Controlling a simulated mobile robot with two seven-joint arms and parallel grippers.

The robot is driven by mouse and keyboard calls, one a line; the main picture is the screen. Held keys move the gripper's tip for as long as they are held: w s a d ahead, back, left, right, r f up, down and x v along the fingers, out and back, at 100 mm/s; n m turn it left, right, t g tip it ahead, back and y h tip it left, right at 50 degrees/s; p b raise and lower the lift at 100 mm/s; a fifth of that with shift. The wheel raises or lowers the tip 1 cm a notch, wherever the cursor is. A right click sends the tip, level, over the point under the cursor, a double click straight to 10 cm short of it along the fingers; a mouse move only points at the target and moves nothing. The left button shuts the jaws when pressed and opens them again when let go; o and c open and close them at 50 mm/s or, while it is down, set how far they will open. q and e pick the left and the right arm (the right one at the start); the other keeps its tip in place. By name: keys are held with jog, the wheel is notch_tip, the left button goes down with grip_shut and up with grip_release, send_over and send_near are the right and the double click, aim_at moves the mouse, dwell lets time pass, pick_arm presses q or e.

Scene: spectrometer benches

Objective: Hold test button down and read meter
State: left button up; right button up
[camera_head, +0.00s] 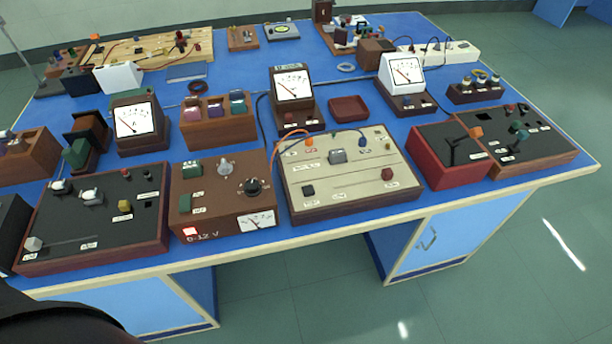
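A cream panel box (345,182) stands at the front middle of the blue bench. Neither gripper is in view.
A brown 0-12 V supply box (222,196) and a black-topped panel (95,215) fill the front left. A red box (447,152) and a black-topped switch panel (520,138) stand at the right. A small dark red tray (348,108) lies behind the cream panel.

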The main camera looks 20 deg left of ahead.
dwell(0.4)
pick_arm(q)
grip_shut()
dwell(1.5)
